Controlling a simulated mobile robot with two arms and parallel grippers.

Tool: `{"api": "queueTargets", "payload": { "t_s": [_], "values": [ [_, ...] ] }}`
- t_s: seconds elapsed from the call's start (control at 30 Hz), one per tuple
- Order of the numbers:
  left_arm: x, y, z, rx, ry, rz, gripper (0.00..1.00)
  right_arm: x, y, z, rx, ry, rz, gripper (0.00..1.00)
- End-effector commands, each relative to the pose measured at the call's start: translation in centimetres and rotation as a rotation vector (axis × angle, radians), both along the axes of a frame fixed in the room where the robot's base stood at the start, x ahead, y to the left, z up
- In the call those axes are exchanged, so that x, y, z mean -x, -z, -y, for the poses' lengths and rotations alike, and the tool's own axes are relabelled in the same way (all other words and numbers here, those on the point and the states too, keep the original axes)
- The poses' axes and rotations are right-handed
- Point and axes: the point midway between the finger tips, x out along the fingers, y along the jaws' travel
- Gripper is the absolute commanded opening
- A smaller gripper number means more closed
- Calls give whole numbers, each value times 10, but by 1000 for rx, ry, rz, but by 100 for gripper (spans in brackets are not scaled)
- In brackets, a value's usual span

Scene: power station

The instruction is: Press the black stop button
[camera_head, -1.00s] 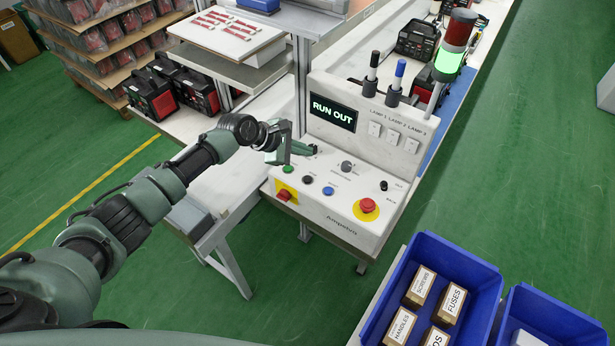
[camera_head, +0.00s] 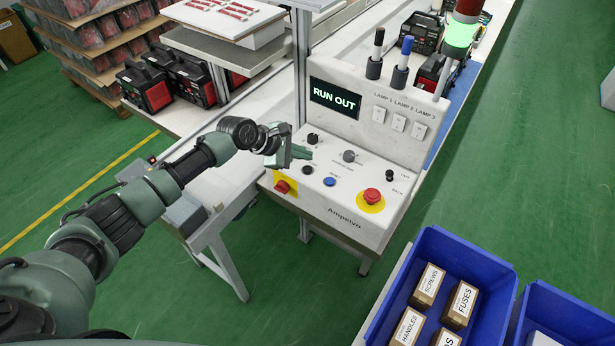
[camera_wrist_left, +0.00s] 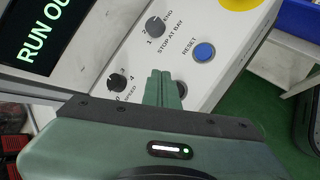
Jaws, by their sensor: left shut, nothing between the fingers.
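The black stop button (camera_head: 307,170) is on the sloped top of the white control box, left of the blue reset button (camera_head: 329,181). In the left wrist view a dark round button (camera_wrist_left: 181,88), which looks like the black one, is partly hidden behind my fingers. My left gripper (camera_head: 305,153) is shut and empty. Its fingertips are just behind the black button in the head view and seem to be above the panel; I cannot make out contact. In the left wrist view the closed fingertips (camera_wrist_left: 162,76) point toward the panel. My right gripper is not in view.
The panel also carries a speed knob (camera_head: 312,139), a stop-at-bay knob (camera_head: 349,156), a red emergency button (camera_head: 371,196) and a red switch (camera_head: 283,186). A display (camera_head: 335,98) reads RUN OUT. A blue bin (camera_head: 490,268) with boxes stands front right.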

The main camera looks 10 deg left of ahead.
Motion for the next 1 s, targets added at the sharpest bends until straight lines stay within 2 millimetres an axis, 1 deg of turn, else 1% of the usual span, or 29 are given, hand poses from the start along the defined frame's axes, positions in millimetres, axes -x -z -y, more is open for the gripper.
{"api": "queueTargets", "payload": {
  "t_s": [0.03,0.2,1.0],
  "values": [
    [1,10,1,0,0,-4,0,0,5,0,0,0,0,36],
    [0,20,1,0,0,-2,0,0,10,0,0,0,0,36],
    [1,21,0,0,1,-2,0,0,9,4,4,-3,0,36]
  ]
}}
